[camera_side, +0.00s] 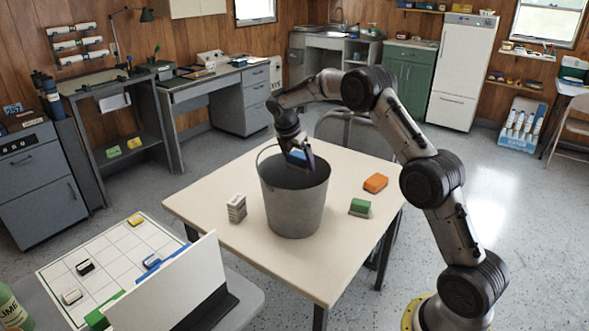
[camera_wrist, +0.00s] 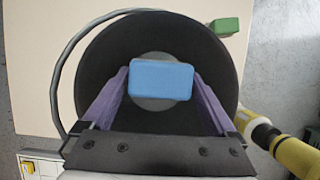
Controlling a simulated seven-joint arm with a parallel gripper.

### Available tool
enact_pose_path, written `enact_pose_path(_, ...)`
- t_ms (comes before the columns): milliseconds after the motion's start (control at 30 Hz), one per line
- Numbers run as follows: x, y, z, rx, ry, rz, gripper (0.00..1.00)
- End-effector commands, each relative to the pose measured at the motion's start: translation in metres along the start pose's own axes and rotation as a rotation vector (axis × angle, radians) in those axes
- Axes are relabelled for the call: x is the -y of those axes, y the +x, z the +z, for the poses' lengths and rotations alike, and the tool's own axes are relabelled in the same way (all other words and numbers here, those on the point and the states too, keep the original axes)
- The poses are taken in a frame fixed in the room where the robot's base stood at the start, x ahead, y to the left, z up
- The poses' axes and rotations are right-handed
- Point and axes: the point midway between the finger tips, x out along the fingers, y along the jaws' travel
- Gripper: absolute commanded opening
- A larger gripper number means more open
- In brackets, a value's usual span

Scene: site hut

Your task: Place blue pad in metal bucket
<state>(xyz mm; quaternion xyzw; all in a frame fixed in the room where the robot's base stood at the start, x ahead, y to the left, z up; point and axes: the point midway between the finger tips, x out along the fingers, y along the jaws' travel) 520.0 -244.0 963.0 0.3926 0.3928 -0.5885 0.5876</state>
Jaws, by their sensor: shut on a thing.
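The blue pad (camera_wrist: 160,79) is between the two fingers of my gripper (camera_wrist: 162,88) in the wrist view. My gripper is shut on it. In the side view my gripper (camera_side: 299,156) is at the mouth of the metal bucket (camera_side: 296,212), and a bit of the blue pad (camera_side: 299,154) shows there. The bucket stands upright on the table. In the wrist view the dark inside of the bucket (camera_wrist: 110,65) surrounds the pad, with the bucket's floor behind it. How far the pad is below the rim is hard to tell.
On the table (camera_side: 205,204) a white-grey block (camera_side: 237,208) stands left of the bucket. An orange pad (camera_side: 375,183) and a green pad (camera_side: 360,208) lie to its right. The bucket's wire handle (camera_wrist: 62,75) leans to the left. A side table with a gridded board (camera_side: 110,255) is at front left.

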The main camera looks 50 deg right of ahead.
Motion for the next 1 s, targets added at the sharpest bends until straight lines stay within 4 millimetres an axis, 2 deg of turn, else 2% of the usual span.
enact_pose_path(33, 0.001, 0.013, -0.006, -0.001, -0.003, -0.004, 0.38)
enact_pose_path(200, 0.001, 0.050, -0.021, -0.001, -0.002, -0.003, 0.38)
enact_pose_path(600, 0.001, 0.112, -0.046, 0.000, -0.001, -0.001, 0.38)
enact_pose_path(1000, 0.001, 0.148, -0.061, -0.001, 0.000, -0.001, 0.38)
